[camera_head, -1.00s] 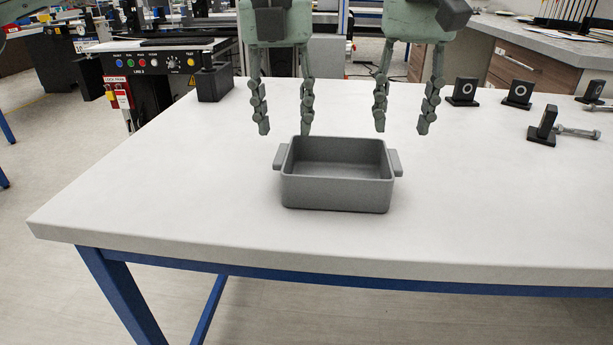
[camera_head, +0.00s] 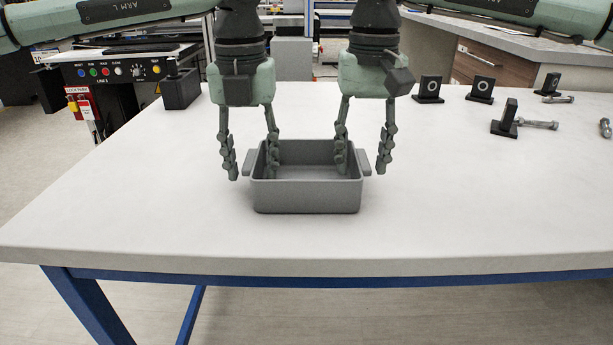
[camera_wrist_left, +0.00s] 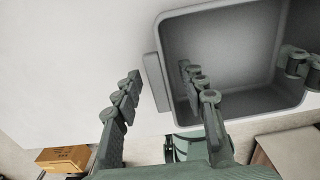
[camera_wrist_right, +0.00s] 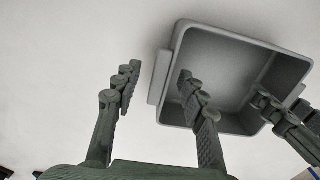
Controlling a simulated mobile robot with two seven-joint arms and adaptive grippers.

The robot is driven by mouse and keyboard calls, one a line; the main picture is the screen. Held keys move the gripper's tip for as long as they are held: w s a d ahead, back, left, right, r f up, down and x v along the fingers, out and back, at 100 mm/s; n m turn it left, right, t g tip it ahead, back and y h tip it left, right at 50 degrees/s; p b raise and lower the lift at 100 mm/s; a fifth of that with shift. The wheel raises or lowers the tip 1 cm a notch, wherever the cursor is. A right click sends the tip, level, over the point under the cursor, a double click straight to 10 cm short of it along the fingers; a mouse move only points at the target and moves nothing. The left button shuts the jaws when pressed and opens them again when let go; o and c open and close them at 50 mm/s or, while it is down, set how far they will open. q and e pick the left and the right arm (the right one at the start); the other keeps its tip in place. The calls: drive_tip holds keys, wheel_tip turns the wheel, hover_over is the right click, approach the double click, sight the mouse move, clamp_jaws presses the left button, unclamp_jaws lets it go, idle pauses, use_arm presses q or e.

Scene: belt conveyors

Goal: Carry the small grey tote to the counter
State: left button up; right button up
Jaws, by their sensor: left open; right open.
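The small grey tote (camera_head: 306,196) stands upright and empty on the white table, with a handle tab on each side. It also shows in the left wrist view (camera_wrist_left: 240,15) and the right wrist view (camera_wrist_right: 240,35). My left gripper (camera_head: 253,174) is open, with one finger outside the tote's left wall and the other inside; the left handle lies between them. My right gripper (camera_head: 364,172) is open around the right wall in the same way, one finger inside and one outside. In both wrist views a gap shows between the fingers and the wall.
The white table (camera_head: 150,215) is clear around the tote. Black blocks (camera_head: 504,118) and bolts (camera_head: 538,125) lie at the right. A black box (camera_head: 181,89) stands at the back left edge. A counter with brown drawers (camera_head: 480,62) is behind at the right.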

use_arm(q)
drive_tip(key=shift+f, duration=0.35)
use_arm(e)
drive_tip(key=shift+f, duration=0.35)
use_arm(q)
drive_tip(key=shift+c, duration=0.3)
use_arm(e)
drive_tip(key=shift+c, duration=0.3)
use_arm(q)
clamp_jaws()
use_arm(e)
clamp_jaws()
